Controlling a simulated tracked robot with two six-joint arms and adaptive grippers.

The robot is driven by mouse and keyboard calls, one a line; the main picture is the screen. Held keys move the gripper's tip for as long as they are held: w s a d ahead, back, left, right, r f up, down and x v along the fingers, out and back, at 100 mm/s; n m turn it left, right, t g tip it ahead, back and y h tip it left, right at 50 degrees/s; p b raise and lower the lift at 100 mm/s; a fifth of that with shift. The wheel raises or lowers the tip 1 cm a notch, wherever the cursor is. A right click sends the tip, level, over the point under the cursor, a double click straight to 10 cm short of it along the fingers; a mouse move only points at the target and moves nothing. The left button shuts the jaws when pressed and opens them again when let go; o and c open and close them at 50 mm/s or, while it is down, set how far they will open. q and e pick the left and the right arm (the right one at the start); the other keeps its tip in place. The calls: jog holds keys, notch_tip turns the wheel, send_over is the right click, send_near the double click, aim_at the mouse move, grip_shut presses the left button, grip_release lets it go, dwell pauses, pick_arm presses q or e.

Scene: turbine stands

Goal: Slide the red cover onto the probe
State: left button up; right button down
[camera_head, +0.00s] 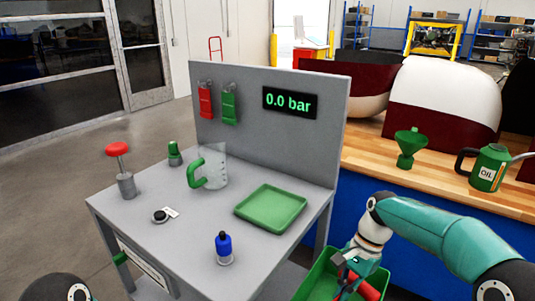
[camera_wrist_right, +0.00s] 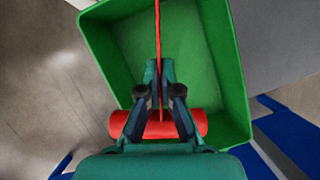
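My right gripper (camera_head: 347,264) is at the green bin (camera_head: 318,275) in the lower right of the head view. In the right wrist view, its fingers (camera_wrist_right: 160,72) are close together with a thin red strip (camera_wrist_right: 157,30) between them. A red cylinder (camera_wrist_right: 146,124), which looks like the red cover, lies crosswise behind the fingers, with the strip running out from it. Red parts also show at the gripper in the head view (camera_head: 368,291). No thing is clearly the probe. My left gripper is out of view; only a dark arm part shows at the lower left.
The grey stand (camera_head: 150,195) carries a green tray (camera_head: 270,209), a jug (camera_head: 212,168), a blue-capped item (camera_head: 223,246) and a red-topped plunger (camera_head: 118,165). Red (camera_head: 205,103) and green (camera_head: 229,105) tags hang on its panel. The wooden bench (camera_head: 375,160) holds a funnel (camera_head: 410,146) and an oil can (camera_head: 489,167).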

jog(key=r+n+h+p, duration=0.1)
jog(key=n+p, duration=0.2)
jog(key=p, duration=0.2)
jog(key=s+d+r+n+g+h+p, duration=0.1)
jog(key=r+n+p, duration=0.1)
jog(key=n+p, duration=0.2)
jog(key=d+r+n+h+p, duration=0.1)
jog(key=n+p, duration=0.2)
jog(key=p, duration=0.3)
jog(key=shift+s+d+r+n+g+h, duration=0.15)
jog(key=shift+s+r+n+g+h, duration=0.15)
jog(key=shift+s+r+g, duration=0.1)
jog(key=shift+f, duration=0.1)
